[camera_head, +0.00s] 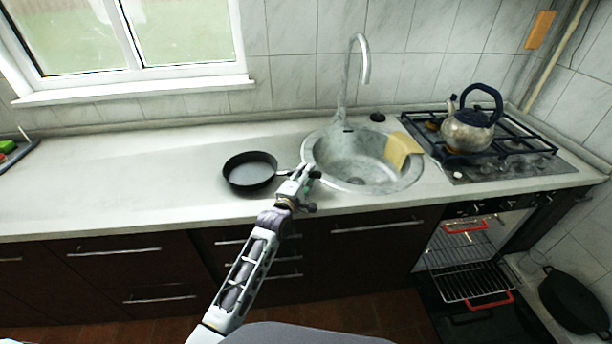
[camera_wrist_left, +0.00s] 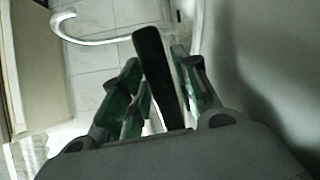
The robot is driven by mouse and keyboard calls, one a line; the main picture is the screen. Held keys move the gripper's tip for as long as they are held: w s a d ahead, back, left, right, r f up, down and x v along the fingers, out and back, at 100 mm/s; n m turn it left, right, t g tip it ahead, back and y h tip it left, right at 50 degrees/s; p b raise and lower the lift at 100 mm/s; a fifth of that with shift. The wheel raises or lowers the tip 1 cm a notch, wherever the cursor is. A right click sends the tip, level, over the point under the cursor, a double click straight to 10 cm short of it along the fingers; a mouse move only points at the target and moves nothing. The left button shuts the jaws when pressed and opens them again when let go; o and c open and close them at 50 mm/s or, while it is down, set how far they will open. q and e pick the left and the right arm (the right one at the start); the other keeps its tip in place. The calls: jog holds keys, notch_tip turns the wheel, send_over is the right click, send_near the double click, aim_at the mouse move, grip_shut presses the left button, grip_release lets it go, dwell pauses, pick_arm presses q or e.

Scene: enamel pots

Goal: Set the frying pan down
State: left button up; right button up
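The dark frying pan (camera_head: 250,171) is level at the worktop (camera_head: 120,190), left of the sink; I cannot tell whether its base touches the surface. Its handle points right, to my left gripper (camera_head: 304,176). In the left wrist view the black handle (camera_wrist_left: 158,70) runs between the green-padded fingers of my left gripper (camera_wrist_left: 160,85), which are closed in around it. The far end of the handle sticks up past the fingertips. The pan's body is not recognisable in the wrist view. My right gripper is in neither view.
A round sink (camera_head: 365,182) with a tall tap (camera_head: 364,60) and a yellow cloth (camera_head: 400,150) is right of my gripper. A kettle (camera_head: 468,132) stands on the gas hob (camera_head: 515,160). The oven below the hob is open.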

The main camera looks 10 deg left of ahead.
pick_arm(q)
jog(key=shift+o, duration=0.5)
jog(key=shift+r, duration=0.1)
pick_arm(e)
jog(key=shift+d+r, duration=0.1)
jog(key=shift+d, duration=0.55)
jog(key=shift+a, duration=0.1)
